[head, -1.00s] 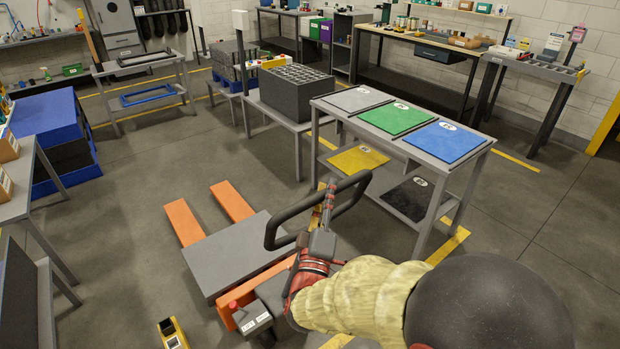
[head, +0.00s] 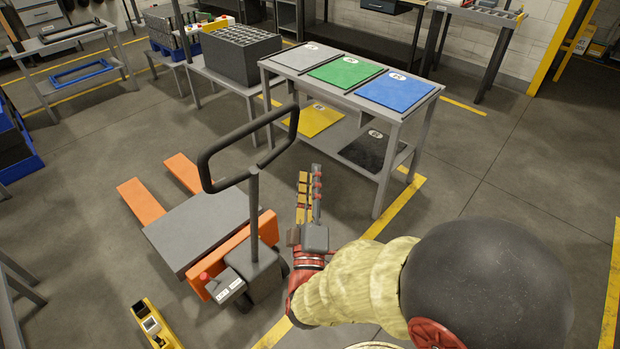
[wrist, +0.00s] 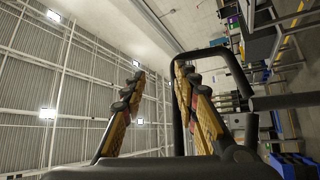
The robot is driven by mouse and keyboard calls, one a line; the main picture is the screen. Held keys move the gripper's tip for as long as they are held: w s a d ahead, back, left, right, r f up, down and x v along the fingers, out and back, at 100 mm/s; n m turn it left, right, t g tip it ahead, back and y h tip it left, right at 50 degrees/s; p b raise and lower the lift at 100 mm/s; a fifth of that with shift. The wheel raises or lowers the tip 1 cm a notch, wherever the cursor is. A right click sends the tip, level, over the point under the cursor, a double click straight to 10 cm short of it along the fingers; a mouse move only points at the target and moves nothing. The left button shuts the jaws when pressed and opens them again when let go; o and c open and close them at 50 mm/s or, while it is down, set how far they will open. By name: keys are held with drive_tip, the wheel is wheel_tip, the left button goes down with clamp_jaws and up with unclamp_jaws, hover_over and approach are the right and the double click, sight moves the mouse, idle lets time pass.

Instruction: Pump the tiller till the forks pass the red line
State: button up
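The pallet truck has two orange forks (head: 141,201) low near the floor, with a grey platform (head: 200,228) over them. Its dark tiller (head: 254,205) stands upright at the near end, with a wide loop handle (head: 207,165) on top. My gripper (head: 309,175) is right of the tiller in the head view, apart from it and pointing up. In the wrist view my gripper (wrist: 158,72) has its fingers spread with nothing between them. The loop handle (wrist: 238,75) shows behind the right finger there. I cannot make out a red line.
A grey table (head: 420,108) with grey, green and blue mats stands behind and right of the truck. A dark crate (head: 238,55) sits on a table further back. A yellow device (head: 152,325) is at lower left. Floor on the right is clear.

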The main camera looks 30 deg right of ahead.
drive_tip(key=shift+o, duration=0.5)
drive_tip(key=shift+a+r, duration=0.1)
drive_tip(key=shift+r, duration=0.05)
drive_tip(key=v, duration=1.2)
idle(0.5)
